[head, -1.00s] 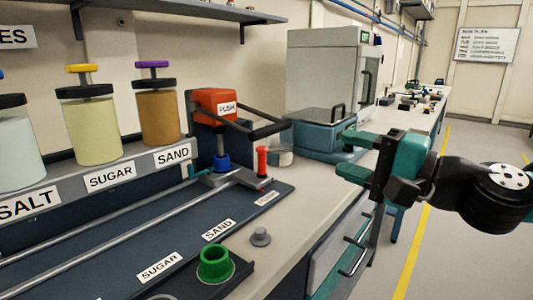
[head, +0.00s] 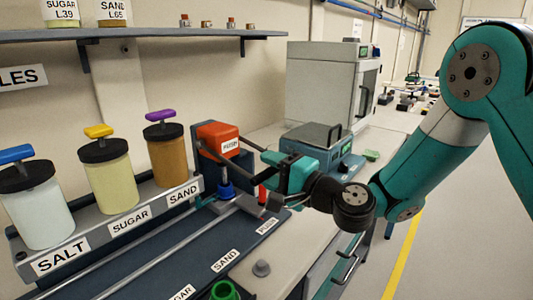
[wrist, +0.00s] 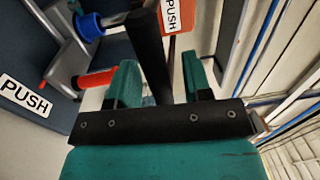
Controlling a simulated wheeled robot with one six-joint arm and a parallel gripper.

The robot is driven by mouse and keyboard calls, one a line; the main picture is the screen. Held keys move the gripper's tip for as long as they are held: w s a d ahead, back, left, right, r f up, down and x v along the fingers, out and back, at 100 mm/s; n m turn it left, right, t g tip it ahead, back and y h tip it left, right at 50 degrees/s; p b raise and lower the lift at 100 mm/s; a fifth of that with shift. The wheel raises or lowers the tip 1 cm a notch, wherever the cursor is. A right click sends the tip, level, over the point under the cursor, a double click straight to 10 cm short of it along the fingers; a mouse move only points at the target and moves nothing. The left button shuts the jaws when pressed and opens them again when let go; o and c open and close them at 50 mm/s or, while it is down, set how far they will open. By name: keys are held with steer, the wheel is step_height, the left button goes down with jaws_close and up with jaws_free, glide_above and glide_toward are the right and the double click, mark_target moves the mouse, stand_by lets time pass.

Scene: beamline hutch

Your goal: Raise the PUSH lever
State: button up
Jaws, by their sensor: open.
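The PUSH lever (head: 251,145) reaches forward from the orange-red box labelled PUSH (head: 212,135), at the right end of the dispenser rack. In the wrist view its black handle bar (wrist: 148,50) runs down between my two teal fingers. My gripper (head: 274,165) is open, with a finger on each side of the bar; it also shows in the wrist view (wrist: 160,75). I see a gap beside the bar, and cannot tell whether either finger touches it. My gripper hides part of the handle in the head view.
A blue plunger (head: 225,190) and a red peg (head: 262,192) stand below the lever. Salt, sugar and sand (head: 165,160) canisters stand to the left. A scale (head: 318,140) and a grey oven (head: 325,85) sit behind. A grey knob (head: 261,268) is on the bench front.

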steer(key=shift+w+a, duration=0.45)
steer(key=shift+a, duration=0.1)
jaws_close()
steer(key=shift+d+r+p, duration=0.1)
steer(key=shift+r+p, duration=0.05)
steer(key=shift+p, duration=0.2)
